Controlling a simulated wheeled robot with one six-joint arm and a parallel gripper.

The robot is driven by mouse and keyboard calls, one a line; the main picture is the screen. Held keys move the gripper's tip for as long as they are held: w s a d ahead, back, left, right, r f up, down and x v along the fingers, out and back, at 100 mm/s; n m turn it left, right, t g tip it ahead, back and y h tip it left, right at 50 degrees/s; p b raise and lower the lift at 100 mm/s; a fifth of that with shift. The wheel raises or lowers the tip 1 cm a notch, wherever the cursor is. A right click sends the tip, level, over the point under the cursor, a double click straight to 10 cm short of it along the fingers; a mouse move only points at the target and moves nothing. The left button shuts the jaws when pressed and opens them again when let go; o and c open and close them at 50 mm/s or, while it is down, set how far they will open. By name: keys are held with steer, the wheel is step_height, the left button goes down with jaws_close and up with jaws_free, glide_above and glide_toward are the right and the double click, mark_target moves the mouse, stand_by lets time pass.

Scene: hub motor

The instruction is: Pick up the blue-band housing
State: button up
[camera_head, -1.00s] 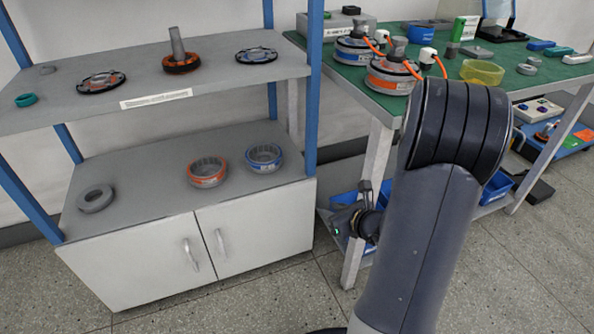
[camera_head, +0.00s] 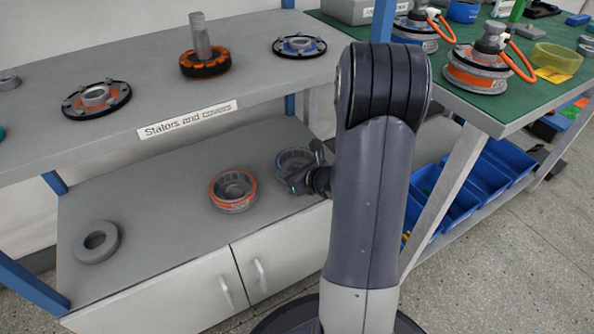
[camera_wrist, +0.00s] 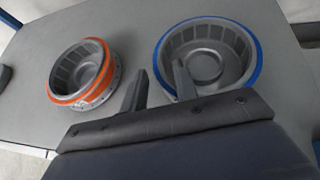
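The blue-band housing (camera_head: 293,165) is a round grey cup with a blue rim on the lower shelf. In the head view my wrist and gripper (camera_head: 312,178) partly cover it. In the wrist view the blue-band housing (camera_wrist: 205,58) lies upright just beyond my gripper (camera_wrist: 160,82). The two fingers are spread apart with nothing between them. The right finger tip overlaps the near left part of the housing's rim in the picture; I cannot tell whether they touch. The left finger is over bare shelf between the two housings.
An orange-band housing (camera_head: 232,190) sits left of the blue one; it also shows in the wrist view (camera_wrist: 84,73). A grey ring (camera_head: 96,242) lies further left on the lower shelf (camera_head: 160,215). The upper shelf (camera_head: 150,75) with stators and covers overhangs. A green-topped workbench (camera_head: 490,100) stands right.

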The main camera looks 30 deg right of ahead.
mark_target(283, 170)
steer(key=b+x, duration=0.1)
steer(key=x, duration=0.3)
steer(key=shift+w, duration=0.2)
steer(key=shift+c, duration=0.2)
jaws_close()
stand_by(1.0)
